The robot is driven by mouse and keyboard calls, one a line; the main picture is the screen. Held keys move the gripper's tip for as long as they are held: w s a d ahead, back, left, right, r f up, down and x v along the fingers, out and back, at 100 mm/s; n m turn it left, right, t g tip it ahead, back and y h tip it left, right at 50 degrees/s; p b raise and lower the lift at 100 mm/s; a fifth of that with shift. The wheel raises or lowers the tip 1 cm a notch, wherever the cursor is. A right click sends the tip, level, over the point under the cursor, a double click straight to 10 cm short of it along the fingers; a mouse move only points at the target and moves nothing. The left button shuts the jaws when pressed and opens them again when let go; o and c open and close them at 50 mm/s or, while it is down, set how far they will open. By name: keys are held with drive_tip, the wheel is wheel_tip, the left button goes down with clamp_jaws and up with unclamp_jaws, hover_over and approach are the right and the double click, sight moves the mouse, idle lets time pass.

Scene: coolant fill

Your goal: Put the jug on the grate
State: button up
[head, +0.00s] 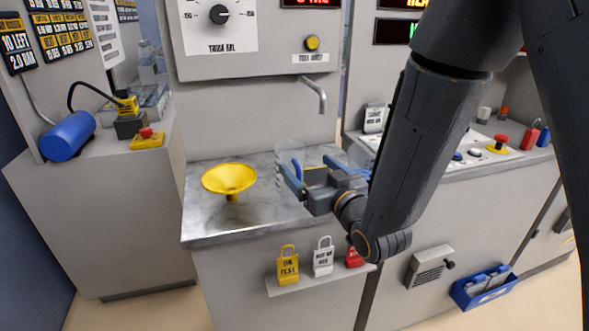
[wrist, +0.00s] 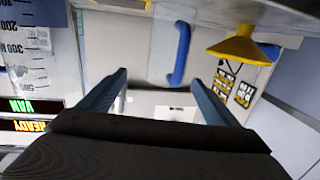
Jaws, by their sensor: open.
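The clear jug (head: 289,150) stands on the metal counter, below and left of the spout, partly behind my gripper. Its blue handle (head: 297,168) shows near the left fingertip in the head view. In the wrist view the handle (wrist: 182,53) lies just beyond my fingertips, nearer the right finger. My gripper (head: 305,163) is open and empty in front of the jug, and its fingers also show in the wrist view (wrist: 158,78). I cannot make out the grate clearly. A small yellow patch (head: 315,171) shows behind my gripper, and I cannot tell what it belongs to.
A yellow funnel (head: 229,180) stands left of the jug. A metal spout (head: 319,95) hangs from the wall above the counter (head: 215,220). Padlock-shaped tags (head: 288,267) stand on a front ledge. The counter's front left is clear. My arm covers much of the right side.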

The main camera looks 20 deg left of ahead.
sight(290, 152)
drive_tip(key=shift+w+a+r, duration=0.1)
drive_tip(key=shift+a+r, duration=0.05)
drive_tip(key=shift+a, duration=0.25)
drive_tip(key=shift+x, duration=0.9)
drive_tip(key=x, duration=0.1)
drive_tip(key=p+x, duration=0.1)
drive_tip(key=x, duration=0.1)
drive_tip(key=p+x, duration=0.1)
drive_tip(key=x, duration=0.1)
drive_tip(key=shift+s+a+r, duration=0.2)
drive_tip(key=shift+s+a, duration=0.1)
drive_tip(key=shift+w+a, duration=0.25)
drive_tip(key=shift+w, duration=0.15)
drive_tip(key=c, duration=1.6)
drive_tip(key=shift+r, duration=0.1)
